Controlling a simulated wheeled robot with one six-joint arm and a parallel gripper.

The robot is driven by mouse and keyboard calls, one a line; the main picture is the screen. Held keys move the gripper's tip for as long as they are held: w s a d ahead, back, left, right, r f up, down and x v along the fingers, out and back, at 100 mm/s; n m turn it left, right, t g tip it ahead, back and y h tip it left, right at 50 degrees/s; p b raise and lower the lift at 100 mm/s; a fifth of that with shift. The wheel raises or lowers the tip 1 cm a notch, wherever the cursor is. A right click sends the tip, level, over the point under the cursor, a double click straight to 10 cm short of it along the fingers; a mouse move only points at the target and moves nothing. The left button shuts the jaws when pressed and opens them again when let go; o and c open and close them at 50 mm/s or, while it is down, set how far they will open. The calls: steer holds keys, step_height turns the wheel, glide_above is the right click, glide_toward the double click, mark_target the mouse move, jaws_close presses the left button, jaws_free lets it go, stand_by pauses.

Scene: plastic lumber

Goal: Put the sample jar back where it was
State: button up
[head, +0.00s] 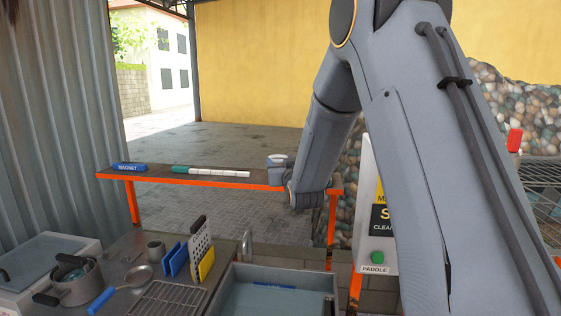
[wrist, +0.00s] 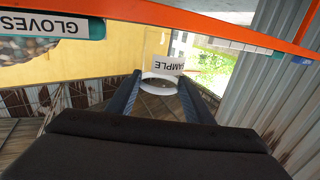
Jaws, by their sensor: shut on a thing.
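The sample jar (wrist: 162,84) is clear with a pale rim and a white label reading "SAMPLE". In the wrist view it sits between the two dark fingers of my gripper (wrist: 160,78), which is shut on it. The label appears upside down in that view. In the head view the end of my arm (head: 278,161) is by the right part of the narrow orange-edged shelf (head: 250,177). The jar cannot be made out there. I cannot tell from these views whether the jar touches any surface.
A blue magnet (head: 128,167) and a green-and-white strip (head: 210,171) lie on the shelf. A bin labelled "GLOVES" (wrist: 75,27) and an orange beam (wrist: 205,24) are near in the wrist view. Below are a sink (head: 232,277), a pot (head: 75,280) and a rack (head: 165,298).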

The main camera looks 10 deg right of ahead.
steer(key=shift+f, duration=0.15)
steer(key=o, duration=1.1)
steer(key=shift+o, duration=0.2)
steer(key=shift+s+r, duration=0.1)
steer(key=shift+r, duration=0.1)
steer(key=s+b, duration=0.5)
steer(key=s, duration=0.7)
steer(key=s+f+g, duration=0.4)
steer(key=f, duration=0.3)
steer(key=s+f+g, duration=0.4)
steer(key=s+f, duration=0.1)
steer(key=f, duration=0.3)
steer(key=s+a+f+g, duration=0.1)
steer(key=s+f+g, duration=0.3)
steer(key=s, duration=0.5)
steer(key=s+f+g, duration=0.4)
steer(key=s, duration=0.5)
steer(key=shift+s+a, duration=0.35)
steer(key=shift+s, duration=0.05)
